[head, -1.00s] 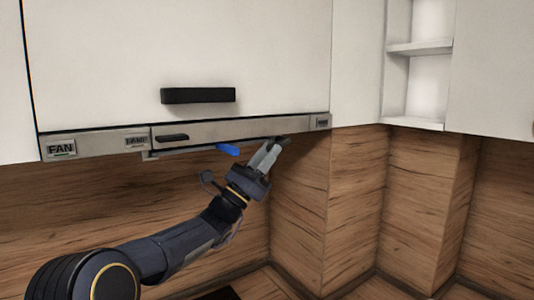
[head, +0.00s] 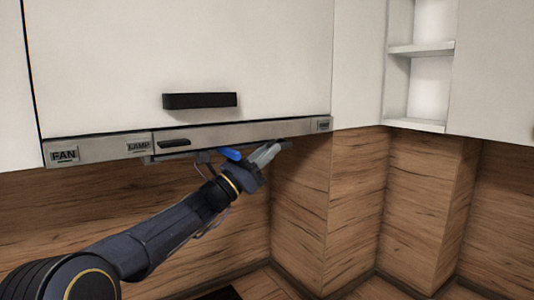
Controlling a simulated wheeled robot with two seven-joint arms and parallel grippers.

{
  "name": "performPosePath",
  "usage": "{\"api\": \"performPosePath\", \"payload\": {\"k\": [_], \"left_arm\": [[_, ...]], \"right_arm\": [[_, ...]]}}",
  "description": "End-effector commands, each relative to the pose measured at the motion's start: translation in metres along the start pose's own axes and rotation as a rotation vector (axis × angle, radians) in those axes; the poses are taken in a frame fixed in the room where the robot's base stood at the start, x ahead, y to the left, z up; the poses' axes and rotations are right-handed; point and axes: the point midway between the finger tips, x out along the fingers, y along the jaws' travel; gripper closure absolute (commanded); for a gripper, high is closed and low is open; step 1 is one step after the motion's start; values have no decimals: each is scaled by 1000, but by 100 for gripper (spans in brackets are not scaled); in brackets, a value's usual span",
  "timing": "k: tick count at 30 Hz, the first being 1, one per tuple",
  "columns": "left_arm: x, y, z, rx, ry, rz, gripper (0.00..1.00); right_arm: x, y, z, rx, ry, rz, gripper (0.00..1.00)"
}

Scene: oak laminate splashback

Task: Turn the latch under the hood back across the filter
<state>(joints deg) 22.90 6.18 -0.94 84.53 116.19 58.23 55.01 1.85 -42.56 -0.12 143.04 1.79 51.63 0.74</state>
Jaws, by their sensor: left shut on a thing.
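The range hood (head: 240,134) is a grey strip under the white cabinet. A blue latch (head: 231,154) shows under its front edge, slightly left of my left gripper's fingers. My left gripper (head: 275,149) reaches up from the lower left and is close under the hood. Its jaws are shut on the latch, though the fingers and the hood's edge hide the contact. Only a thin strip of the hood's underside (head: 172,155) shows, and the filter's face is hidden. My right gripper is out of view.
A black handle (head: 200,100) is on the white cabinet front above. The hood strip has FAN (head: 63,156) and LAMP (head: 139,147) labels. Wood splashback (head: 300,200) stands behind and to the right. Open white shelves (head: 416,90) are at the right.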

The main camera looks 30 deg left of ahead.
Motion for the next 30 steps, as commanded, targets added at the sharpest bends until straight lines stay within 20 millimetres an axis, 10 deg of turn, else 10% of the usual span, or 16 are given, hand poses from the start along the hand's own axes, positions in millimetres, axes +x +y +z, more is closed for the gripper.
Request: {"api": "performPosePath", "payload": {"k": [12, 30], "left_arm": [[-4, 0, -1, 1, -1, 0, 76], [-78, 0, -1, 0, 0, -1, 76]], "right_arm": [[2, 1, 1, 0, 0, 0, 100], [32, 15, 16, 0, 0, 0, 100]]}}
